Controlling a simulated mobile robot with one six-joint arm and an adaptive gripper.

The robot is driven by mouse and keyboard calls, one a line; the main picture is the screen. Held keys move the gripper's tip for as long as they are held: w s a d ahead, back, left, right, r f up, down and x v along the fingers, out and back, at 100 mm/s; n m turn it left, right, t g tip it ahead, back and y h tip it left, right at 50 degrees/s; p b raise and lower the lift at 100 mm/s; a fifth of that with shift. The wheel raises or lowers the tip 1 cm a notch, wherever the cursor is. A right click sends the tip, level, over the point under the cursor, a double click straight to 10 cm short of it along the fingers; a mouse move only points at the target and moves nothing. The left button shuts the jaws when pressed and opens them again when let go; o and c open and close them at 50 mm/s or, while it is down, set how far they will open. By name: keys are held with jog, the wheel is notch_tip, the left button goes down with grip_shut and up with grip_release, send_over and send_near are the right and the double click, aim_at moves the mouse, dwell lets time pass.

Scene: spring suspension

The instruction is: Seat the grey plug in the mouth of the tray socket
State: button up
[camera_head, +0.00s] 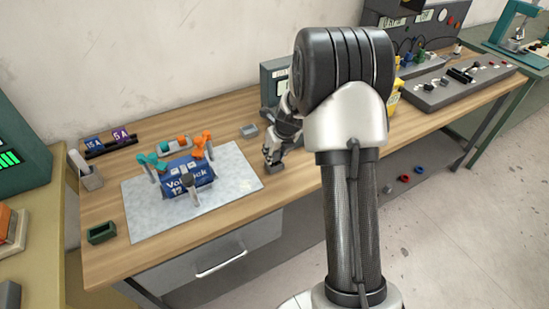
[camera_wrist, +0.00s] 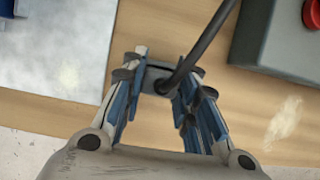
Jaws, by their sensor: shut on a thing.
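My gripper (camera_head: 271,157) is low over the bench, just right of the pale mat. In the wrist view my gripper (camera_wrist: 160,84) is shut on the grey plug (camera_wrist: 155,76), a small dark grey block between the fingertips. A thick dark cable (camera_wrist: 205,45) runs from the plug toward the top of the picture. In the head view the plug (camera_head: 275,167) shows just under the fingers, at or close above the wood; I cannot tell if it touches. I cannot make out the tray socket for certain in either view.
A blue battery (camera_head: 188,182) with teal and orange clamps stands on the pale mat (camera_head: 150,215). A small grey block (camera_head: 248,130) lies behind the mat, and a green dish (camera_head: 102,233) sits front left. A grey box with a red button (camera_wrist: 280,40) is near the gripper.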

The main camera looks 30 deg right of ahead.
jog(key=shift+f, duration=0.3)
jog(key=shift+f, duration=0.15)
jog(key=o, duration=1.1)
jog(key=shift+c, duration=0.2)
